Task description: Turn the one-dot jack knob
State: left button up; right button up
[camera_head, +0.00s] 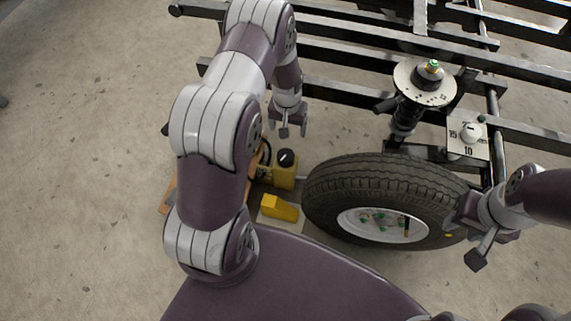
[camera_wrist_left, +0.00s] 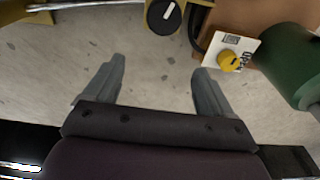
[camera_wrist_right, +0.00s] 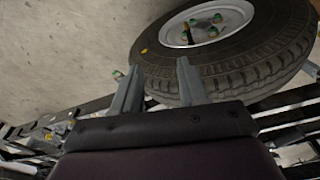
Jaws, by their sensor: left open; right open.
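A yellow jack body (camera_head: 285,176) carries a black round knob (camera_head: 287,158) on top, left of the tire. In the left wrist view the black knob (camera_wrist_left: 164,17) bears a white line, at the top edge. A yellow knob (camera_wrist_left: 228,61) sits on a white labelled plate beside a green cylinder (camera_wrist_left: 300,65). I cannot make out dots on either knob. My left gripper (camera_head: 292,131) is open and empty, above and behind the jack; its spread fingers show in the left wrist view (camera_wrist_left: 158,66). My right gripper (camera_head: 474,238) is open and empty beside the wheel's right side.
A tire (camera_head: 335,180) on a white rim lies right of the jack. A yellow block (camera_head: 279,207) sits in front of the jack. Black frame rails (camera_head: 345,92) and a strut with a round plate (camera_head: 425,83) stand behind. A numbered dial plate (camera_head: 468,139) is at the right.

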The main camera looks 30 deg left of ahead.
aim_at(285, 155)
pick_arm(q)
jog(key=s+f+n+b, duration=0.1)
jog(key=f+n+b, duration=0.1)
jog(key=f+n, duration=0.2)
jog(key=f+n+b, duration=0.3)
jog(key=f+n, duration=0.1)
jog(key=s+f+n+g+b, duration=0.1)
jog(key=f+n+b, duration=0.2)
jog(key=f+n, duration=0.1)
jog(key=shift+s+d+f, duration=0.2)
jog(key=shift+s+d, duration=0.05)
jog(key=shift+s, duration=0.05)
pick_arm(e)
notch_tip(285, 155, down, 9)
pick_arm(q)
jog(key=shift+r, duration=0.1)
jog(key=c, duration=1)
